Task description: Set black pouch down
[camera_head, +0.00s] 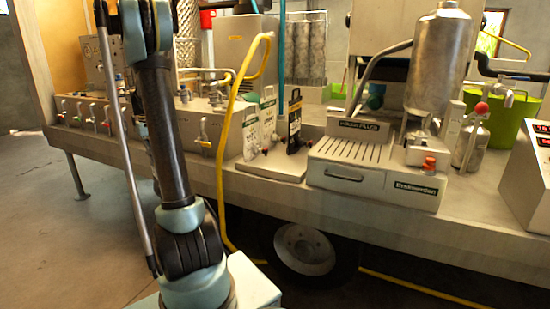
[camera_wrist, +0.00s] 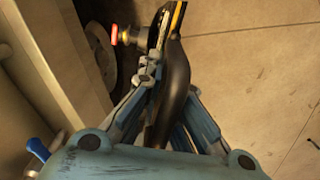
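In the wrist view, my gripper (camera_wrist: 172,105) has its two blue-grey fingers on either side of a dark black pouch (camera_wrist: 178,75), apparently gripping it. The pouch is seen edge-on, with a thin yellow strip near its top end; its lower part is hidden between the fingers. In the head view my arm rises at the left and leaves the top of the picture; I cannot make out my gripper there. Another black pouch-like item (camera_head: 294,124) with a pale label stands upright on the trailer's bench, beside white pouches (camera_head: 250,134).
The trailer bench (camera_head: 400,220) carries a grey drawer unit (camera_head: 345,180), a metal canister (camera_head: 437,65) and a row of valves at left. A yellow hose (camera_head: 221,180) hangs over its edge. In the wrist view, a red-handled valve (camera_wrist: 122,35) is close to the pouch; floor is open at right.

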